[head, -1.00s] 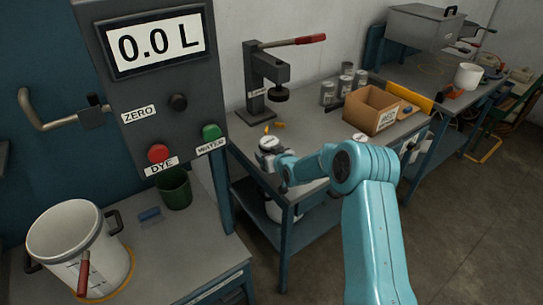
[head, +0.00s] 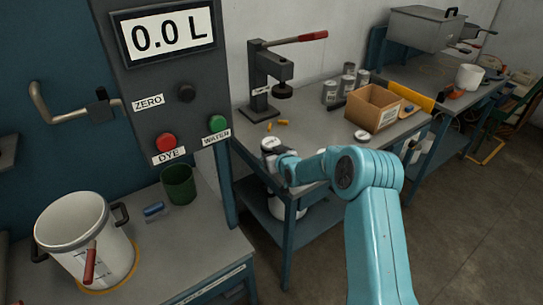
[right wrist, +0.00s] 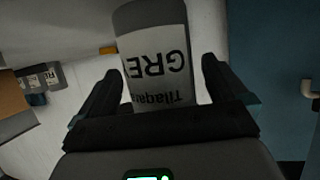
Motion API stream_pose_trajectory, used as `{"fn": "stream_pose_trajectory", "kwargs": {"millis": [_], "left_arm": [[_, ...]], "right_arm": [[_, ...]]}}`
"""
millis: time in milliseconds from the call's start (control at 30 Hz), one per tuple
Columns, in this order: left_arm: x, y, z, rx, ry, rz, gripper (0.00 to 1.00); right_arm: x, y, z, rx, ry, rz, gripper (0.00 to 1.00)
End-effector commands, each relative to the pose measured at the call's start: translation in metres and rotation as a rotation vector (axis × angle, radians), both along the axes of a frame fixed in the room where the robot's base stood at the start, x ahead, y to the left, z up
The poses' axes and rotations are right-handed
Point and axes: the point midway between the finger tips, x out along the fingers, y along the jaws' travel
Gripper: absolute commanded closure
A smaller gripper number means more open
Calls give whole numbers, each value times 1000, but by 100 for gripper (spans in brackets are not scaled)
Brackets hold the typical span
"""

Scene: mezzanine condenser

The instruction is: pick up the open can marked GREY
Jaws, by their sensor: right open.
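A grey can with a white label (right wrist: 158,72) stands out in the right wrist view. In the head view the can's pale top (head: 270,143) shows at the near left of the middle bench, by my right gripper (head: 280,158). My arm partly hides the can there. Whether it is open on top cannot be told. My left gripper is not in view.
On the middle bench (head: 325,131) are a lever press (head: 264,85), yellow plugs (head: 283,122), several grey cans (head: 330,92), a cardboard box (head: 374,108) and a pale round lid or can top (head: 361,135). A dispenser and white pot (head: 85,240) stand at left.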

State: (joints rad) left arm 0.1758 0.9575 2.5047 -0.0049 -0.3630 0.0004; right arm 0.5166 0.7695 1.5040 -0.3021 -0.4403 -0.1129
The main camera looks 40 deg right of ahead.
Motion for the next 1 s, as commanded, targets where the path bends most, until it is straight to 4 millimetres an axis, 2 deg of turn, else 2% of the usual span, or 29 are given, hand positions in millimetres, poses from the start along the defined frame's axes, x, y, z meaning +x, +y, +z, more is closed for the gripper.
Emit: {"fn": "stream_pose_trajectory", "kwargs": {"millis": [233, 367, 800, 1000], "left_arm": [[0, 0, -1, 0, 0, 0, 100], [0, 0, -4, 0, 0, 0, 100], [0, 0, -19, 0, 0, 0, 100], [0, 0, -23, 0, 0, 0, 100]], "right_arm": [[-4, 1, 1, 1, 1, 0, 0], [-18, 5, 7, 0, 1, 0, 0], [-110, 30, 47, -1, -2, -2, 0], [-137, 38, 59, -1, -1, -1, 0]]}}
